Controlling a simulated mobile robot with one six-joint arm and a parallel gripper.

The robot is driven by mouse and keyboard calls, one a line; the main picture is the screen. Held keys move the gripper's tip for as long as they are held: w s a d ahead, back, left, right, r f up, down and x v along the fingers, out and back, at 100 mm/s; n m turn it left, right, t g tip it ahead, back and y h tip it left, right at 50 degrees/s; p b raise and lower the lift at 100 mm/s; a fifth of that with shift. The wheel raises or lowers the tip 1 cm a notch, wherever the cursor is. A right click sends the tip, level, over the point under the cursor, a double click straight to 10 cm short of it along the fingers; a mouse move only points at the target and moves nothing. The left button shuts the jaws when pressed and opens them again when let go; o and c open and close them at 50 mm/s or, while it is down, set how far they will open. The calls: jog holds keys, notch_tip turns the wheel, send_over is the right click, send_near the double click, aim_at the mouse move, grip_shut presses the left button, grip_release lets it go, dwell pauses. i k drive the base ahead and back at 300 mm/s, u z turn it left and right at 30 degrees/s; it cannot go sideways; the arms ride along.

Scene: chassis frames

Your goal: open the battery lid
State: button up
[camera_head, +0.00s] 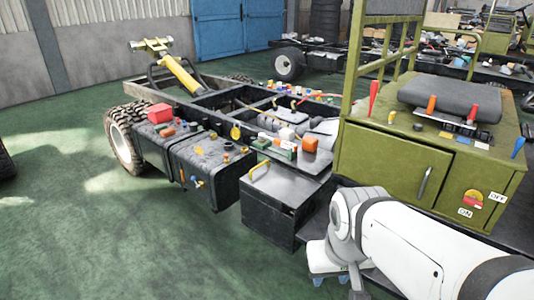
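A dark battery box (268,218) sits low on the near side of the chassis frame. Its grey lid (293,182) lies flat on top and looks closed. A yellow handle (260,170) stands at the lid's left edge. My gripper (332,284) is low in the picture, to the right of the box and nearer to me, apart from the handle. My white arm hides part of the gripper, and its fingers are too small and covered to tell whether they are open.
A dark tank (205,170) with caps and fittings stands left of the box. An olive cabinet (390,165) with levers on top rises to the right. Small coloured parts lie on the frame behind the lid. The green floor (130,245) in front is clear.

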aim_at(275, 186)
jog(key=i, duration=2.1)
